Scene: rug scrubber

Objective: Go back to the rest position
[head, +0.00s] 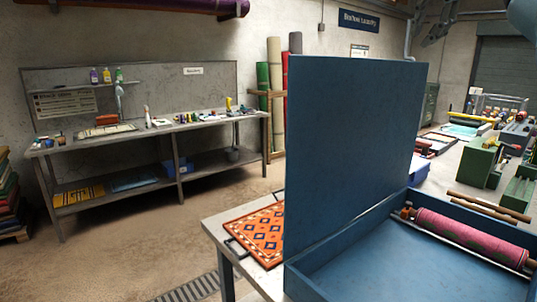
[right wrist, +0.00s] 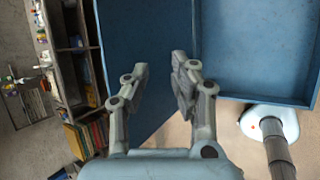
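My right gripper (right wrist: 160,68) is open and empty in the right wrist view, its two grey fingers apart in front of blue panels. The blue machine has a tall upright panel (head: 350,150) and a shallow open tray (head: 345,268). A rolled pink and green rug (head: 470,238) lies across the tray's right part. My left gripper is not in view.
An orange patterned rug (head: 262,238) lies on a table left of the machine. A workbench (head: 150,135) with bottles and tools stands along the back wall. Green machines (head: 482,160) stand at the right. The floor (head: 130,240) between is clear.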

